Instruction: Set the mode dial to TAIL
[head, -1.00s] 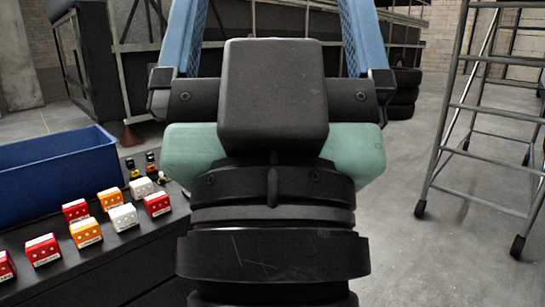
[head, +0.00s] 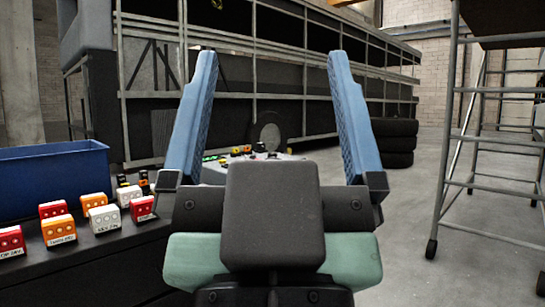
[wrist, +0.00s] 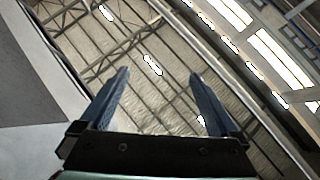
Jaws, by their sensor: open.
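My gripper (head: 272,58) is open in the head view, its two blue fingers raised and wide apart with nothing between them. It also shows open and empty in the wrist view (wrist: 158,76), against the roof. Beyond it in the head view, low between the fingers, is a small grey panel (head: 291,157) with coloured and dark controls on it. My gripper's body hides its lower part. The controls are too small to tell which is the mode dial or where it points. The fingers touch nothing.
At left, a dark bench (head: 85,262) carries a blue bin (head: 55,180) and several labelled red, orange and white blocks (head: 104,219). A stepladder (head: 492,150) stands at right, stacked tyres (head: 394,142) behind. A coach frame (head: 300,95) spans the back.

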